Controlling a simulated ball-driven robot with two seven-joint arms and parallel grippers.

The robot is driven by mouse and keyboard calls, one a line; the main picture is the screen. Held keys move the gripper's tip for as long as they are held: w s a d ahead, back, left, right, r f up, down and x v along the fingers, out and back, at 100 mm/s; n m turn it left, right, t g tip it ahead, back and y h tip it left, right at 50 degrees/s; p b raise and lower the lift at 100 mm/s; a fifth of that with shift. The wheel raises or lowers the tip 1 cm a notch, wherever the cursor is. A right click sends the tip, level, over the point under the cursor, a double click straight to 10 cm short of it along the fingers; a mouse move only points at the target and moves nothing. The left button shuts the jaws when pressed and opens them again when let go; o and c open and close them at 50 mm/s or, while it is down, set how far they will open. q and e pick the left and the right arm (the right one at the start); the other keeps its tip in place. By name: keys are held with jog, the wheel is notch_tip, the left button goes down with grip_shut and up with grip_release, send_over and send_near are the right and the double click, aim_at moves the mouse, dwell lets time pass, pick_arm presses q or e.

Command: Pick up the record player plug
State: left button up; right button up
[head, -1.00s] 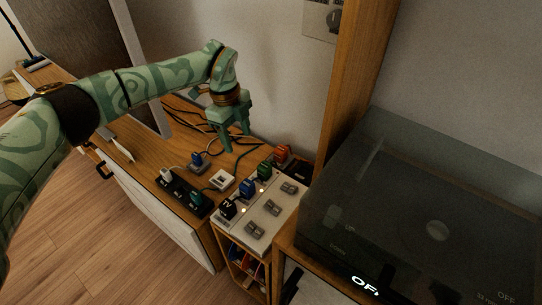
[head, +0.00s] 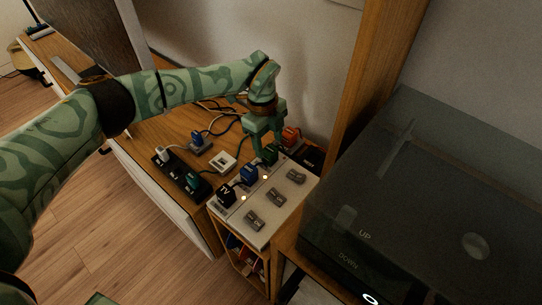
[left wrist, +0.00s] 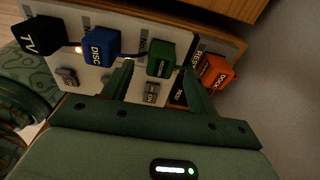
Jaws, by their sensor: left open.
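A white power strip (head: 268,212) carries a row of coloured plugs. They are a black plug marked TV (left wrist: 40,35), a blue plug marked DISC (left wrist: 101,46), a green plug (left wrist: 161,53) and an orange-red plug (left wrist: 215,74). The green plug's lettering is too dark to read, and none is clearly marked as the record player's. My left gripper (head: 265,149) is open above the strip. In the left wrist view its fingers (left wrist: 161,78) lie either side of the green plug, and I cannot tell whether they touch it. My right gripper is not in view.
A dark power strip (head: 180,176) with plugs, a white socket block (head: 223,163) and loose cables lie on the wooden cabinet (head: 150,129). A wooden post (head: 362,85) stands close right of my gripper. The record player with a dark cover (head: 430,190) fills the right.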

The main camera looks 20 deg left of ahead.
aim_at(270, 149)
pick_arm(q)
jog(key=f+b, duration=0.1)
jog(key=f, duration=0.1)
jog(key=f+b, duration=0.1)
jog(key=f, duration=0.1)
jog(key=shift+d+f, duration=0.2)
jog(key=shift+f, duration=0.1)
jog(key=shift+r, duration=0.2)
jog(key=shift+c, duration=0.4)
jog(key=c, duration=1)
jog(key=shift+r, duration=0.1)
jog(key=shift+c, duration=0.2)
